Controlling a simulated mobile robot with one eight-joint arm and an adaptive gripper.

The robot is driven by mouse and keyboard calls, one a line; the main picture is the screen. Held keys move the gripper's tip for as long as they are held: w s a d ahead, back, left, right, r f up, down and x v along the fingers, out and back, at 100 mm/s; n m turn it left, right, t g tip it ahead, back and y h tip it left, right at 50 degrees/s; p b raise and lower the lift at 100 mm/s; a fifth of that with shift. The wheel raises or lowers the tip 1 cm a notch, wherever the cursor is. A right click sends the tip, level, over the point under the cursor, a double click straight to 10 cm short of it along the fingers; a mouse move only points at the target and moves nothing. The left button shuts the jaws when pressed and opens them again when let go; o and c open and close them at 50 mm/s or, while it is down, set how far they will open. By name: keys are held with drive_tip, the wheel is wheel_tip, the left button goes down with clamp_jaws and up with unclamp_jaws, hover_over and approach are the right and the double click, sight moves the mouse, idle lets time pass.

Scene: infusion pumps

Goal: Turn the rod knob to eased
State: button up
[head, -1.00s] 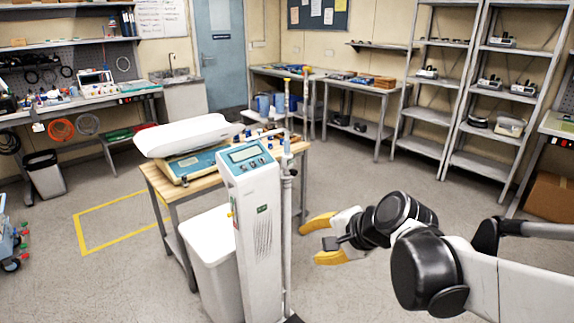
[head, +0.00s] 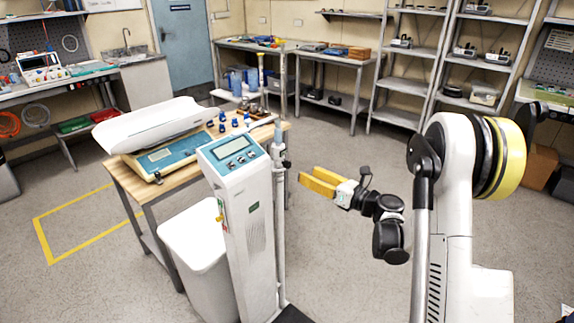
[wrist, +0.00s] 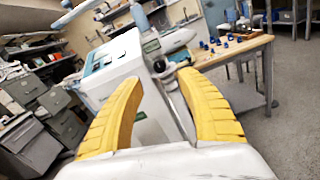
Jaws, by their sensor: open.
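A tall white scale column (head: 235,210) with a blue display panel stands left of my gripper. A thin metal rod (head: 281,120) rises along its right side. A grey collar with a small dark knob (head: 285,163) sits on this rod; the knob's setting is too small to read. The knob (wrist: 160,66) also shows in the wrist view, beyond the fingertips and roughly between them. My gripper (head: 306,177) is right of the rod, its yellow fingers open and empty, apart from the knob. In the wrist view my gripper (wrist: 160,80) is spread wide.
A wooden-topped table (head: 118,178) with a baby scale (head: 155,130) and several blue items stands behind the column. A white bin (head: 192,245) is beside the column. The floor (head: 345,245) right of the column is clear.

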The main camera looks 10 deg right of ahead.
sight(289, 165)
drive_tip(key=b+x, duration=0.2)
drive_tip(key=x, duration=0.7)
clamp_jaws()
